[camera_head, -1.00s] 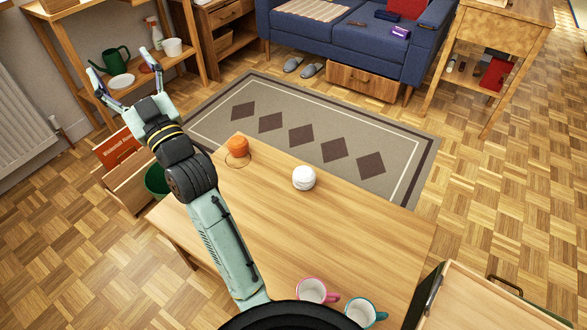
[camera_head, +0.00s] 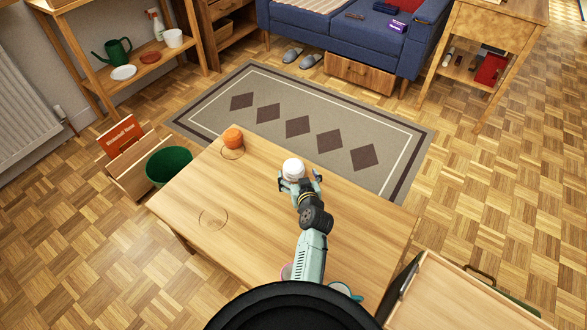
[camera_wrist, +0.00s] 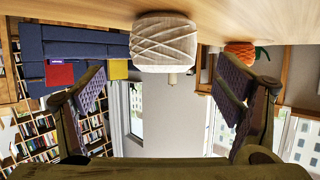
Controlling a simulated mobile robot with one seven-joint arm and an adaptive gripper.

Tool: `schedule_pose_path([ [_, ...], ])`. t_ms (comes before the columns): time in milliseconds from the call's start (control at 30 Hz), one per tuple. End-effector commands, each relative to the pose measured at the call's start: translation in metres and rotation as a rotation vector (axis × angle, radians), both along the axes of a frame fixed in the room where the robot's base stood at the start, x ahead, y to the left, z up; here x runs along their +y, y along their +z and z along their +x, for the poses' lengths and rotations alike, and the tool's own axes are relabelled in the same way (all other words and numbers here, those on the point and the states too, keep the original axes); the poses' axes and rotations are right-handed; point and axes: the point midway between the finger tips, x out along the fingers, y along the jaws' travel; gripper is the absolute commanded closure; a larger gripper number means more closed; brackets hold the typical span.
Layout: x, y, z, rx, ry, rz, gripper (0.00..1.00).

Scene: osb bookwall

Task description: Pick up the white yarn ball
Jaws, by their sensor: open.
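The white yarn ball (camera_head: 293,169) sits on the wooden table (camera_head: 255,215), near its far edge. My gripper (camera_head: 299,179) is open and low over the table, right at the ball's near side. In the wrist view the two dark padded fingers of my gripper (camera_wrist: 163,88) are spread wide, with the ball in line with the gap between them. The gap holds nothing else. I cannot tell whether a finger touches the ball.
An orange ball-shaped thing (camera_head: 233,138) stands at the table's far left; the wrist view shows it at upper right (camera_wrist: 240,52). The table's left and middle are clear.

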Motion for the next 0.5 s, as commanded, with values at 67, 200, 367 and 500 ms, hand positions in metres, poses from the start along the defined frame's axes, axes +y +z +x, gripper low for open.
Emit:
schedule_pose_path([
  [67, 0.002, -0.002, 0.006, 0.000, 0.001, -0.001, 0.15],
  [200, 0.004, -0.004, 0.015, 0.000, 0.002, -0.001, 0.15],
  [367, 0.011, -0.010, 0.035, 0.000, 0.002, -0.001, 0.15],
  [500, 0.014, -0.018, 0.049, -0.001, 0.001, -0.002, 0.15],
])
